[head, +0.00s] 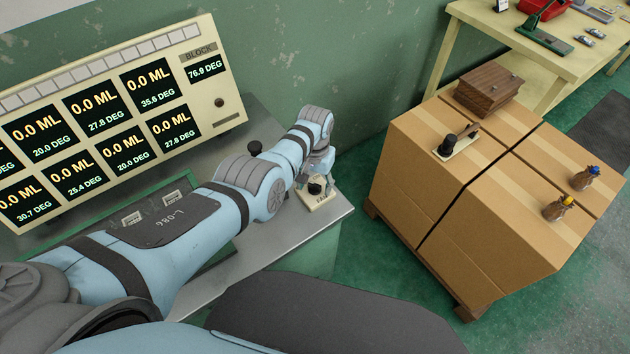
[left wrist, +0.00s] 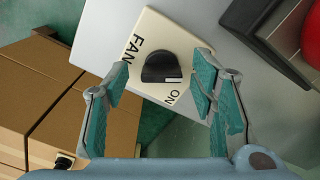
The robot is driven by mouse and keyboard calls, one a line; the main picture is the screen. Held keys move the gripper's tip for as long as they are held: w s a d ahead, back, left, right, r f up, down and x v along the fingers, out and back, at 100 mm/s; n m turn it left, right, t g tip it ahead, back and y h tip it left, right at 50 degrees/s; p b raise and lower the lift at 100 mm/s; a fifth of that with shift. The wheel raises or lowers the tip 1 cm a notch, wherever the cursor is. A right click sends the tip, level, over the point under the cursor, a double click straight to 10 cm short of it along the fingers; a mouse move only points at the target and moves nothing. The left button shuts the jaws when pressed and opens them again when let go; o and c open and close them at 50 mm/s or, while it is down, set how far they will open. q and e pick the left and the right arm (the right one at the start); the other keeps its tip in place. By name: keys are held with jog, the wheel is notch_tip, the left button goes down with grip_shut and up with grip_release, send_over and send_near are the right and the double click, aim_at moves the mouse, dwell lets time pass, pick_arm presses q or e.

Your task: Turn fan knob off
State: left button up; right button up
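The fan knob (left wrist: 161,67) is a black round knob on a cream plate (left wrist: 150,30) lettered "FAN" and "ON". A white mark on the knob faces toward the "ON" lettering. In the head view the knob (head: 316,186) and its plate (head: 322,201) sit near the right end of the grey metal bench. My left gripper (left wrist: 160,75) is open, with its teal-padded fingers on either side of the knob and apart from it. In the head view my left gripper (head: 318,165) is beside the knob, its fingers partly hidden by the wrist. My right gripper is not in view.
A display panel (head: 205,54) with several readouts stands at the back of the bench (head: 290,245). Cardboard boxes (head: 490,215) to the right carry a wooden box (head: 488,88), another black knob-like device (head: 450,144) and two small pouches. Green floor lies between bench and boxes.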

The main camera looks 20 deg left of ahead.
aim_at(315, 185)
pick_arm(q)
jog(key=shift+r, duration=0.1)
notch_tip(315, 185, up, 12)
dwell(0.5)
